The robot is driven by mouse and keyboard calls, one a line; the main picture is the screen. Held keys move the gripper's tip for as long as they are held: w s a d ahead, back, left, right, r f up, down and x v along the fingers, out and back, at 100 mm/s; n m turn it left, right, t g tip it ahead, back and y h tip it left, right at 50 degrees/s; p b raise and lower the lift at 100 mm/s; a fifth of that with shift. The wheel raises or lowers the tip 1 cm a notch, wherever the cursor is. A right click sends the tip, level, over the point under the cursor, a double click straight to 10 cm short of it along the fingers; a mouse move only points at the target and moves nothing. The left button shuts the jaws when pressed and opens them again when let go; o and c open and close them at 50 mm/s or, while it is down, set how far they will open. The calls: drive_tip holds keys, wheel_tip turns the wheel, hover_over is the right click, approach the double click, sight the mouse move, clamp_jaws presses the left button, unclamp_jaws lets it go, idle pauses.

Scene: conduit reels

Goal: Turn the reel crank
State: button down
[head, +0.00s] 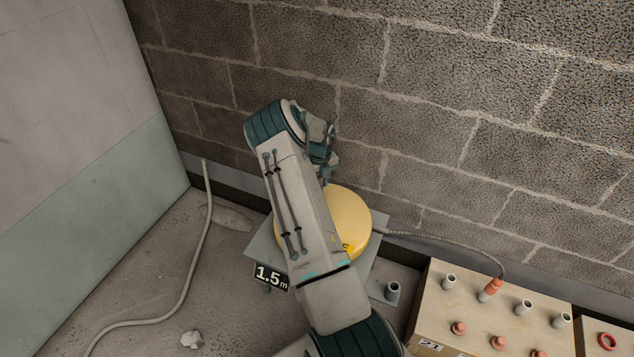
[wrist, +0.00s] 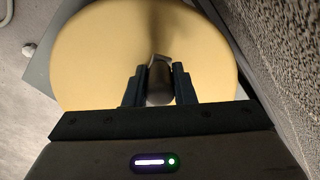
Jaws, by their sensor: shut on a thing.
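The yellow reel (head: 349,224) sits on a grey base plate (head: 262,246) against the block wall, partly hidden behind my arm in the head view. Its yellow disc (wrist: 95,55) fills most of the wrist view. My gripper (wrist: 159,82) is shut on the crank handle (wrist: 159,80), a grey cylinder held between the two dark fingers over the disc. In the head view my gripper (head: 327,178) is at the reel's far side, and its fingertips and the crank are not clear there.
A tan box (head: 430,300) with grey and orange stubs stands at the right. A cable (head: 440,238) runs from the reel to an orange plug (head: 490,290). A "1.5 m" sign (head: 271,277) stands in front. A loose hose (head: 200,250) lies left. The block wall is close behind.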

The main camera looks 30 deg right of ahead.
drive_tip(key=shift+s+d, duration=0.1)
drive_tip(key=c, duration=1.2)
unclamp_jaws()
wheel_tip(320, 180, up, 14)
drive_tip(key=p, duration=0.2)
